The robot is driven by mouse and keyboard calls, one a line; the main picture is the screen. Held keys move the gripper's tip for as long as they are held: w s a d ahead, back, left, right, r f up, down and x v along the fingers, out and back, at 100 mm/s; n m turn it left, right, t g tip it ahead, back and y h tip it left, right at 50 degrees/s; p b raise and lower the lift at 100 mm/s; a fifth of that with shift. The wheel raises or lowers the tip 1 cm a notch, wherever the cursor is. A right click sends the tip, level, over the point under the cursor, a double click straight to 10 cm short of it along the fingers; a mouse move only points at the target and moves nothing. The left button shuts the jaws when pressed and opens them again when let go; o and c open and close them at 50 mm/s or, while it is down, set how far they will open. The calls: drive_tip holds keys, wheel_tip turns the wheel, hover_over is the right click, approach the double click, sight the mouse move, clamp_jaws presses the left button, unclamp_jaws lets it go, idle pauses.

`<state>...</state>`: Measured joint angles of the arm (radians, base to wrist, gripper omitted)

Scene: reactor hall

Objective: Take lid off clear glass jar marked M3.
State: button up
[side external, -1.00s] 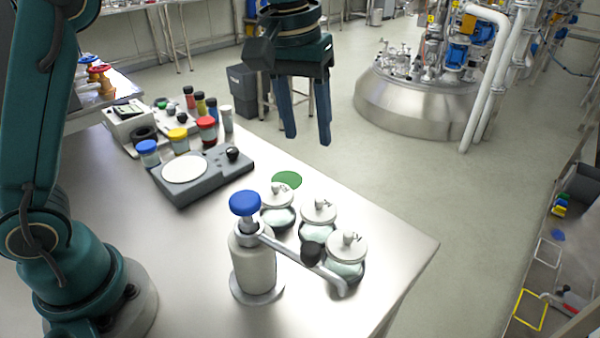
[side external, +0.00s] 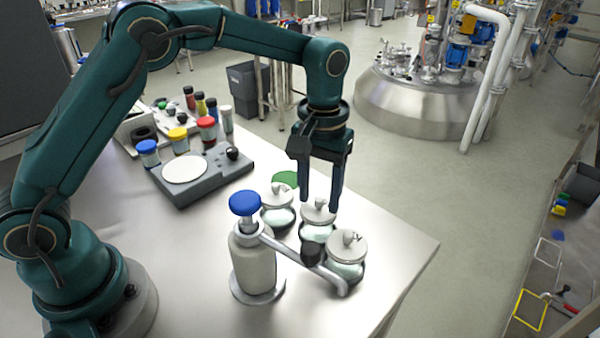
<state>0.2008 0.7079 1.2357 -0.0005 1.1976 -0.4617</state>
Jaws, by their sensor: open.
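Three clear glass jars with pale lids and small knobs stand in a slanting row on the steel bench: a left jar (side external: 279,218), a middle jar (side external: 316,232) and a right jar (side external: 346,270). All three lids are on. No marking is readable here, so I cannot tell which jar is M3. My gripper (side external: 320,206) is open and points down at the middle jar's lid (side external: 318,218). Its two fingers appear on either side of that lid's knob, with nothing held. I cannot tell whether they touch the lid.
A blue-topped metal dispenser (side external: 254,262) stands in front of the jars, its spout arm (side external: 290,254) crossing before them. A green disc (side external: 285,179) lies behind. A grey scale (side external: 200,172) and several capped vials stand further left. The bench's right end (side external: 410,245) is clear.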

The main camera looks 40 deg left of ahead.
drive_tip(key=shift+c, duration=0.3)
clamp_jaws()
